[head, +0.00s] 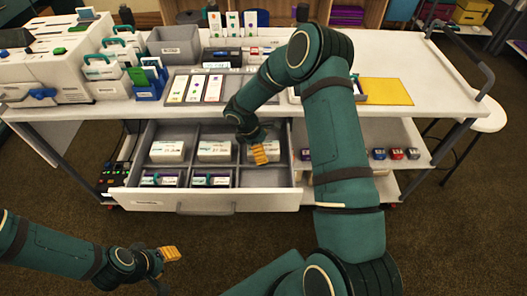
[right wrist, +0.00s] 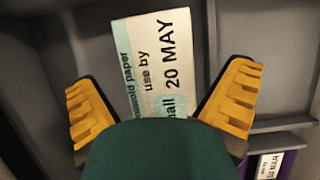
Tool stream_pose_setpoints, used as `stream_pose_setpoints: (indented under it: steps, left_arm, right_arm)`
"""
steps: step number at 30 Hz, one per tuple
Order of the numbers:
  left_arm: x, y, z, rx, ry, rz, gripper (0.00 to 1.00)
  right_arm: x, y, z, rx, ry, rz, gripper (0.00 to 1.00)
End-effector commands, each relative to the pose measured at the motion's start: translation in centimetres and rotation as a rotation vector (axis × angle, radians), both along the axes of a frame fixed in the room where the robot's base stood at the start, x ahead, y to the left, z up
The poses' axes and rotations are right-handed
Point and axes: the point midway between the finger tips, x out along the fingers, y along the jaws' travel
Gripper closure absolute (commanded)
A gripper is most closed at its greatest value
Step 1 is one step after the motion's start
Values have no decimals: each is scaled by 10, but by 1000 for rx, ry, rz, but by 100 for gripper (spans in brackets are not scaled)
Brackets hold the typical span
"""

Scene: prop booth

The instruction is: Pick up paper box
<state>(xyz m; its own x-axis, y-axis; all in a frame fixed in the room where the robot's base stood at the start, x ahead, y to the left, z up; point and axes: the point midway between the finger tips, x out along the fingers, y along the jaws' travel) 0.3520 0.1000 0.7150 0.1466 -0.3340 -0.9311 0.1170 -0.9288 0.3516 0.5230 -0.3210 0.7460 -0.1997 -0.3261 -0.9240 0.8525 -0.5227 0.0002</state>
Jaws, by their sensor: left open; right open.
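A white paper box (right wrist: 153,60) with a pale teal edge and the print "use by 20 MAY" lies in a grey drawer compartment. In the right wrist view it sits between the two yellow fingers of my right gripper (right wrist: 165,100), which is open with gaps on both sides. In the head view my right gripper (head: 259,153) reaches down over the drawer's back right compartment and partly hides the box there (head: 268,147). Other white boxes lie in the drawer, such as one at the back left (head: 167,152). My left gripper (head: 170,253) is open and empty above the floor, in front of the drawer.
The pulled-out drawer (head: 208,198) has grey dividers around its compartments. The white tabletop above holds a grey bin (head: 174,45), cards on a dark tray and a yellow mat (head: 385,92). Small cubes (head: 396,154) sit on the lower shelf at right. The carpet in front is clear.

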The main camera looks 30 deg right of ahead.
Motion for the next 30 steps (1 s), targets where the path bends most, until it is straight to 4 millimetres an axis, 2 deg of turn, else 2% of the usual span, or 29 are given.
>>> stream_pose_setpoints:
  steps: [23, 27, 28, 30]
  left_arm:
    - [0, 0, -5, 0, 0, 0, 59]
    - [0, 0, -5, 0, 0, 0, 59]
    - [0, 0, -5, 0, 0, 0, 59]
    - [0, 0, -5, 0, 0, 0, 59]
  right_arm:
    - [0, 0, -5, 0, 0, 0, 0]
    - [0, 0, -5, 0, 0, 0, 37]
    - [0, 0, -5, 0, 0, 0, 42]
    - [0, 0, -5, 0, 0, 0, 44]
